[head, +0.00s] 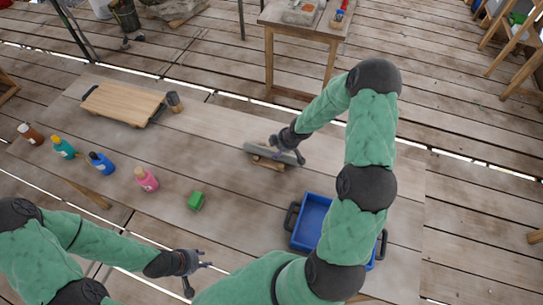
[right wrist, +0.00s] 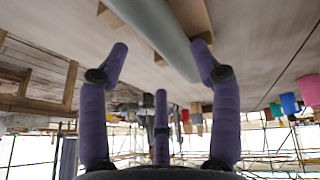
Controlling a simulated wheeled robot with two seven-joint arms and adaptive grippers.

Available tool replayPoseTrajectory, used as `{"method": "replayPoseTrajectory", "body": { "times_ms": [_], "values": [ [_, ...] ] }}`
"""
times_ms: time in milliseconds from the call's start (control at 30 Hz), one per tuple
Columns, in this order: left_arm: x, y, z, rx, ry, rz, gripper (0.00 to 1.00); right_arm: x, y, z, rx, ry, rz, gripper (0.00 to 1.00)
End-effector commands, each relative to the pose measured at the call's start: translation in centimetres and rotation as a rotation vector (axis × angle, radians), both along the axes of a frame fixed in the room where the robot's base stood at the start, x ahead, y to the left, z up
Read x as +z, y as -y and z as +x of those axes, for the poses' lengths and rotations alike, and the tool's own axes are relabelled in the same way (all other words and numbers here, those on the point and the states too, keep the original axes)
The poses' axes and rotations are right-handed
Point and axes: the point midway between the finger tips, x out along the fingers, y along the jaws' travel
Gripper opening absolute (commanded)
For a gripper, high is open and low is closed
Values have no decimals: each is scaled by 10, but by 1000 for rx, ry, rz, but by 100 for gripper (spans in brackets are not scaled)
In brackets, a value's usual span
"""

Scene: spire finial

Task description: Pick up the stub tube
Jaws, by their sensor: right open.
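A grey tube (head: 262,152), which I take to be the stub tube, lies on wooden supports (head: 268,163) on the table. In the right wrist view the tube (right wrist: 155,30) runs diagonally past my fingertips, with the wooden support (right wrist: 192,20) behind it. My right gripper (head: 287,152) is open at the tube's right part, and partly hides it. Its fingers also show spread in the right wrist view (right wrist: 161,62); I cannot tell whether they touch the tube. My left gripper (head: 197,276) is open and empty over the table's near side.
A blue tray (head: 312,215) with dark handles stands right of centre, partly behind my right arm.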

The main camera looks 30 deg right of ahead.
Motion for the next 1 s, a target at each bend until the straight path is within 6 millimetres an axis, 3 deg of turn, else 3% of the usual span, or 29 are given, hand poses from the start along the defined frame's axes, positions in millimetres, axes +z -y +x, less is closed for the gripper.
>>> {"method": "replayPoseTrajectory", "body": {
  "times_ms": [233, 600, 933, 1000],
  "values": [
    [-9, 0, 0, 0, 1, 0, 40, -12, -2, 5, 0, 1, 0, 64],
    [-38, 0, 0, 0, 1, 0, 40, -49, -8, 22, 0, 1, 0, 64],
    [-38, 0, 0, -1, 1, 0, 40, -52, -8, 24, -1, 1, 0, 64],
    [-38, 0, 0, -1, 1, 0, 40, -52, -8, 24, -1, 1, 0, 47]
  ]
}}
